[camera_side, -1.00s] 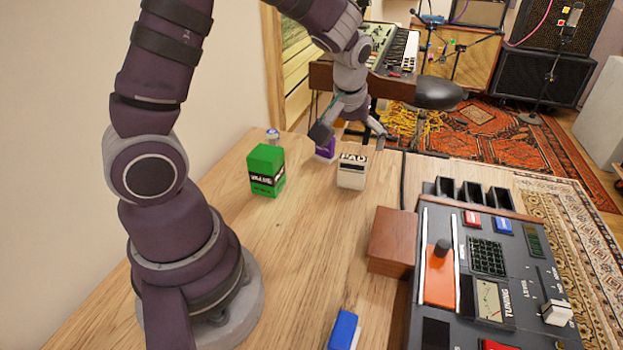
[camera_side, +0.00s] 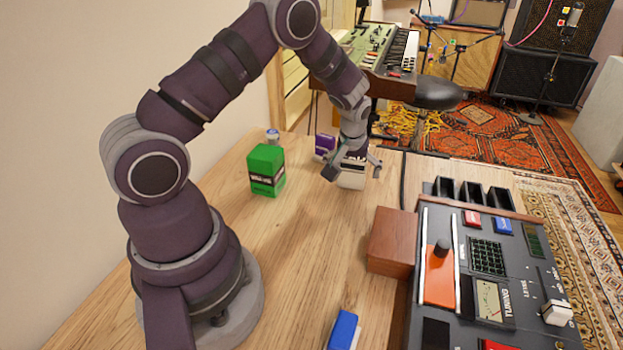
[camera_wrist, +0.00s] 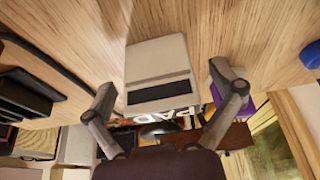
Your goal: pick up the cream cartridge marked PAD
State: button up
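The cream cartridge (camera_side: 351,180) stands on the wooden table in the side view, partly hidden behind my gripper (camera_side: 352,170). In the wrist view the cream cartridge (camera_wrist: 158,70) shows a dark band and part of its PAD lettering. My gripper (camera_wrist: 168,103) is open, with one finger on either side of the cartridge. Gaps show between both fingers and the cartridge in the wrist view. I cannot tell whether either finger touches it lower down.
A purple cartridge (camera_side: 325,146) stands close behind on the left. A green cartridge (camera_side: 266,170) is further left, and a blue one (camera_side: 343,330) lies at the front. A wooden block (camera_side: 392,241) and a control console (camera_side: 490,270) occupy the right. The table between is clear.

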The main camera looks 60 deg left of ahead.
jog(key=c, duration=1.2)
